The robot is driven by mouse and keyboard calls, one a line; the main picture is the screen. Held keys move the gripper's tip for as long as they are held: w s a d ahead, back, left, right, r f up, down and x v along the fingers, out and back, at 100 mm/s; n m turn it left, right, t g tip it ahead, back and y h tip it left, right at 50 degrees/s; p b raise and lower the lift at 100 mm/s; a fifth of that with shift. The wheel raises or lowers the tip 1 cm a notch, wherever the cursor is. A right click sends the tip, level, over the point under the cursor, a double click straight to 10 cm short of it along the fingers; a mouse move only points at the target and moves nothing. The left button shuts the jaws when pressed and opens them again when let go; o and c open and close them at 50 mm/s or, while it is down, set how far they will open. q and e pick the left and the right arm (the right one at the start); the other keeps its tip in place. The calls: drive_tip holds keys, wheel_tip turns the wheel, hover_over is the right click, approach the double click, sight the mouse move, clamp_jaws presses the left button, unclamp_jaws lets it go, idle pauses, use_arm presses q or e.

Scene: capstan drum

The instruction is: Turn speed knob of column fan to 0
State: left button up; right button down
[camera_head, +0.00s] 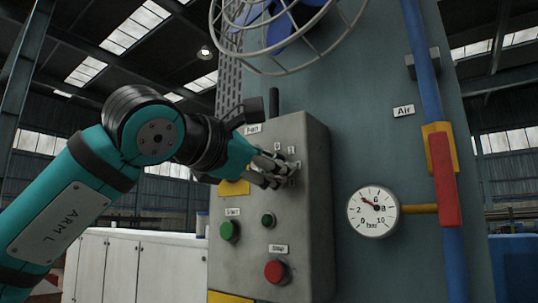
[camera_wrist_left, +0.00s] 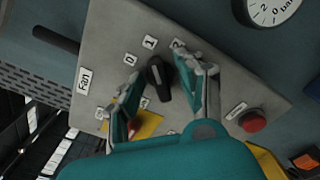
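The grey control box (camera_head: 308,222) of the column fan (camera_head: 290,25) carries a "Fan" label (camera_wrist_left: 84,80) and a black speed knob (camera_wrist_left: 158,80). Number labels ring the knob; the 0 label (camera_wrist_left: 131,60) and 1 label (camera_wrist_left: 150,42) are readable in the wrist view. I cannot tell for sure which number the knob points at. My left gripper (camera_head: 274,168) is at the upper part of the box and hides the knob in the head view. My right gripper is not in view.
Below are a green start button (camera_head: 230,230), a small green button (camera_head: 268,220) and a red stop button (camera_head: 276,271). A pressure gauge (camera_head: 374,211) and a red-handled valve on a blue pipe (camera_head: 423,60) stand to the right.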

use_arm(q)
drive_tip(key=shift+w, duration=0.1)
drive_tip(key=shift+c, duration=0.4)
drive_tip(key=shift+s+a, duration=0.1)
drive_tip(key=shift+s, duration=0.1)
drive_tip(key=c, duration=0.7)
clamp_jaws()
drive_tip(key=shift+a+r+n+b, duration=0.1)
drive_tip(key=shift+r+n+b, duration=0.05)
drive_tip(key=shift+n+b, duration=1.75)
drive_tip(key=shift+a+r+n+b, duration=0.1)
drive_tip(key=shift+n+b, duration=1.15)
drive_tip(key=shift+n, duration=1.25)
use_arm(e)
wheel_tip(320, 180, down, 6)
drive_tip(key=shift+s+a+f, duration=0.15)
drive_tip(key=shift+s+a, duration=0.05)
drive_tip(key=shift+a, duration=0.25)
